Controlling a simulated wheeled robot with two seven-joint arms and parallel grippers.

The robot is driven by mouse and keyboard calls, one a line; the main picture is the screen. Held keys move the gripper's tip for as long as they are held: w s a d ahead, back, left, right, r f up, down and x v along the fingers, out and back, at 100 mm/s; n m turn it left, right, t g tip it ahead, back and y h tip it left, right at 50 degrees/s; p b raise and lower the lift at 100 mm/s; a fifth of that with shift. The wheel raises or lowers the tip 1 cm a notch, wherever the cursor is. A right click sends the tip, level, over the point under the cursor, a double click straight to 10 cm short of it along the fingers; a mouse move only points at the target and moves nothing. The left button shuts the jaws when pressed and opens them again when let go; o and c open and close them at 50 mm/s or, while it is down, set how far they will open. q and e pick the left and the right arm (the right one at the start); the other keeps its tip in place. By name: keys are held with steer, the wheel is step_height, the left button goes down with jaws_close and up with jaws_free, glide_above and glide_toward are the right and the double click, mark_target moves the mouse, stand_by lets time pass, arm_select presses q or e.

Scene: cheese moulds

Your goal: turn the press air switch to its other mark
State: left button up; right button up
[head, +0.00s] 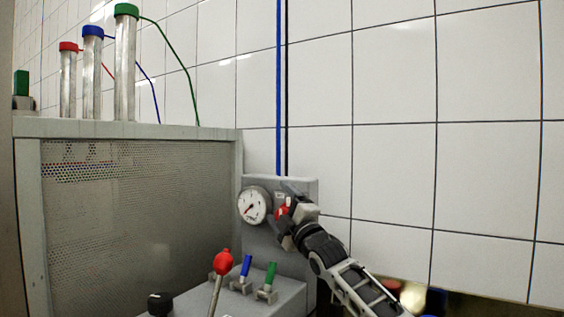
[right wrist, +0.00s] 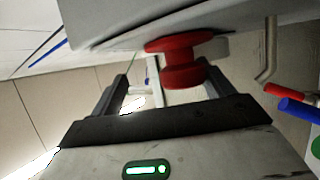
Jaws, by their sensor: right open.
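The press air switch appears to be the red knob (head: 282,212) on the grey upright panel (head: 262,237), just right of the round gauge. In the right wrist view it is a red spool-shaped knob (right wrist: 180,64) close to the grey panel face. My right gripper (head: 291,219) is at the panel, over the switch's right side and partly hiding it. In the right wrist view its fingers (right wrist: 166,88) are apart, with the knob between or just beyond their tips; contact cannot be told. The switch's marks are not readable. My left gripper is not in view.
A white dial gauge (head: 254,206) sits left of the switch. Below stand a red-ball lever (head: 222,263), a blue lever (head: 246,266), a green lever (head: 270,273) and a black knob (head: 160,303). A blue line (head: 280,90) runs up the tiled wall.

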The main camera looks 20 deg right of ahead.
steer(key=o, duration=0.4)
steer(key=shift+t+y, duration=0.3)
steer(key=s+r, duration=0.1)
steer(key=r, duration=0.1)
steer(key=s+r+p, duration=0.1)
steer(key=r, duration=0.1)
steer(key=s+a+r, duration=0.1)
steer(key=r, duration=0.1)
steer(key=shift+r+p, duration=0.3)
steer(key=shift+p, duration=0.1)
steer(key=s+a+r, duration=0.1)
steer(key=s, duration=0.2)
steer(key=s+r+p, duration=0.1)
steer(key=s, duration=0.2)
steer(key=s+a+r, duration=0.1)
steer(key=s+r, duration=0.1)
steer(key=s, duration=0.1)
steer(key=shift+a+p, duration=0.3)
steer(key=shift+a, duration=0.05)
steer(key=c, duration=0.5)
steer(key=shift+o, duration=0.2)
steer(key=shift+s+a, duration=0.15)
steer(key=shift+s, duration=0.3)
